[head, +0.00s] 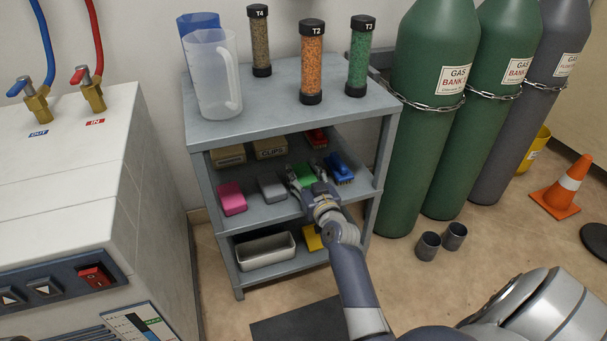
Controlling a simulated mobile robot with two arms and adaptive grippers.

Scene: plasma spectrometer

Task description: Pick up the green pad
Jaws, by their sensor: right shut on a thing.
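The green pad (305,174) is on the middle shelf of the grey shelf unit (283,213), between a grey pad and a blue brush-like item. My right gripper (303,180) reaches into the shelf from the front, with its fingers on both sides of the green pad, shut on it. The gripper hides part of the pad. I cannot tell whether the pad is lifted off the shelf. My left gripper is not in view.
A pink pad (232,198) and grey pad (271,188) lie left of the gripper, the blue item (340,168) right. Boxes and a red item (317,138) sit behind. The top board is close above. Green gas cylinders (422,130) stand to the right.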

